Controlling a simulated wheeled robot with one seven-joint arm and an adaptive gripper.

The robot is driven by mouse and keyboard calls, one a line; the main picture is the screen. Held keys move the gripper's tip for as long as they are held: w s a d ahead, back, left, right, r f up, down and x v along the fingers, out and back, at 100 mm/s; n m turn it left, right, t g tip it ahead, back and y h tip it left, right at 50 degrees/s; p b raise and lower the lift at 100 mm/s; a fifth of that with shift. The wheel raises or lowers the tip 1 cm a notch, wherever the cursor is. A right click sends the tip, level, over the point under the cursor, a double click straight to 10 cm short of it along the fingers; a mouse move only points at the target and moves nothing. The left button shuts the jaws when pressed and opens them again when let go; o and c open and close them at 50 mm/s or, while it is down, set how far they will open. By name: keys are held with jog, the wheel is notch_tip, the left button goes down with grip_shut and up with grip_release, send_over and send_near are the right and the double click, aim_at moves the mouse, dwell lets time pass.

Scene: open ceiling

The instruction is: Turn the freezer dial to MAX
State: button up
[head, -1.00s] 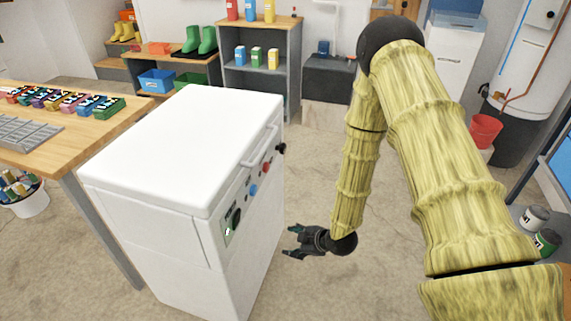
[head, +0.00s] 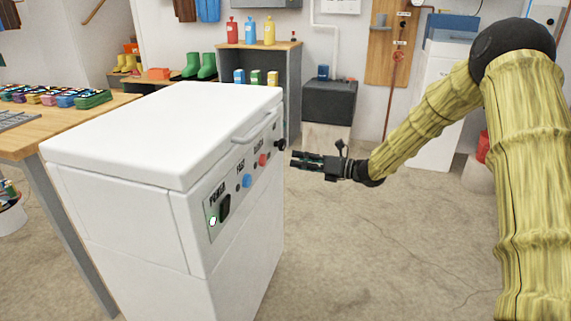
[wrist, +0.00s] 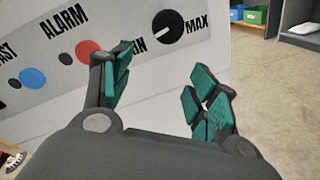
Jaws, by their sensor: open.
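The white chest freezer (head: 160,130) stands left of centre with its lid shut. Its control panel faces right. The black freezer dial (head: 280,144) is at the panel's far end and also shows in the wrist view (wrist: 168,26), between a partly hidden label ending in "IN" and "MAX". Its white mark points to the lower left, on the side away from MAX. My gripper (head: 296,161) is open and empty, just right of the panel near the dial. In the wrist view its fingers (wrist: 163,82) are apart, with the dial ahead, above the gap between them. They appear not to touch it.
A red alarm button (wrist: 88,51) and a blue button (wrist: 32,78) sit left of the dial. A black power switch (head: 224,208) is at the panel's near end. A wooden workbench (head: 95,113) stands left of the freezer. The floor (head: 390,240) right of it is clear.

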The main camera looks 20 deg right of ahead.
aim_at(284, 146)
jog(key=d+r+n+g+y+b, duration=0.1)
jog(key=d+r+n+y+b, duration=0.15)
jog(key=d+n+b, duration=0.4)
jog(key=shift+n+h, duration=0.35)
jog(key=shift+n, duration=0.6)
jog(key=b+x, duration=0.2)
jog(key=x, duration=0.9)
jog(key=shift+s+a+b, duration=0.15)
jog(key=shift+b, duration=0.2)
jog(key=shift+w+a, duration=0.25)
jog(key=shift+a, duration=0.2)
jog(key=shift+r, duration=0.1)
jog(key=c, duration=1)
